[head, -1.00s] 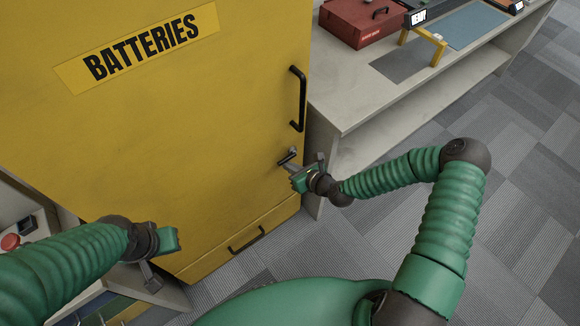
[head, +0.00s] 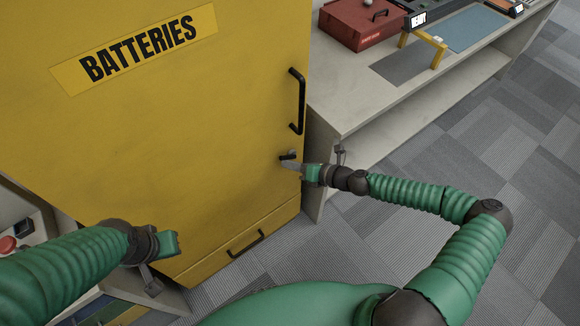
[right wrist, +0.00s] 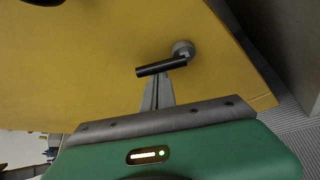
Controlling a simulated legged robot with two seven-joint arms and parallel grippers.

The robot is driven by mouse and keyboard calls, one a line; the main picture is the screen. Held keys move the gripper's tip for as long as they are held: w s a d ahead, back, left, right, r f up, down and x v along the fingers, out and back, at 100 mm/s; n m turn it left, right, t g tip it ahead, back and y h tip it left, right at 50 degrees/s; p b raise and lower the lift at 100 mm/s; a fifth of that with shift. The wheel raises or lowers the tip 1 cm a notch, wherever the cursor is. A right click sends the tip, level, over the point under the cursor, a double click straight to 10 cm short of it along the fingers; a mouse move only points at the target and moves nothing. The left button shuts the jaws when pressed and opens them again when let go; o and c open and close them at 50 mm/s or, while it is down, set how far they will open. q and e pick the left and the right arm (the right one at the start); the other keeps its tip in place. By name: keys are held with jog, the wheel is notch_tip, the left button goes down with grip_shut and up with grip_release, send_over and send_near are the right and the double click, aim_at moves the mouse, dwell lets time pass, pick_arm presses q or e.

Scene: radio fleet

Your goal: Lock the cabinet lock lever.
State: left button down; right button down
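The black lock lever (head: 287,157) is on the yellow cabinet door, below the door handle, and lies nearly level. In the right wrist view the lever (right wrist: 162,67) runs left from its round grey pivot, tilted slightly. My right gripper (head: 291,164) is at the lever from below and right. In the right wrist view its grey fingers (right wrist: 158,80) are together, tips at the lever's underside; they look shut, not clamped around it. Exact contact is hard to tell. My left gripper (head: 150,278) hangs at lower left, away from the lever; its finger gap is unclear.
The yellow cabinet (head: 170,130) bears a BATTERIES label (head: 140,48), a black door handle (head: 298,100) and a lower drawer handle (head: 246,243). A grey bench (head: 350,105) with a red case (head: 357,22) stands right of it. Carpet floor is clear at right.

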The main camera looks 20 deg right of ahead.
jog(key=m+y, duration=0.1)
jog(key=d+r+m+y, duration=0.1)
jog(key=m+y+p, duration=0.1)
jog(key=shift+w+d+r+m, duration=0.15)
jog(key=shift+w+r+m, duration=0.15)
jog(key=shift+r+m, duration=0.1)
jog(key=shift+w+d+m+t+y, duration=0.15)
jog(key=shift+d+m+t+y, duration=0.25)
jog(key=shift+m+y, duration=0.4)
jog(key=shift+w+d+r+m+t+y+b, duration=0.15)
jog(key=shift+d+m+y+b, duration=0.1)
jog(key=shift+m, duration=0.3)
jog(key=shift+s+d+r+m+t+y+b, duration=0.1)
jog(key=shift+d+m+t+y+b, duration=0.1)
jog(key=shift+m, duration=0.35)
jog(key=shift+w, duration=0.1)
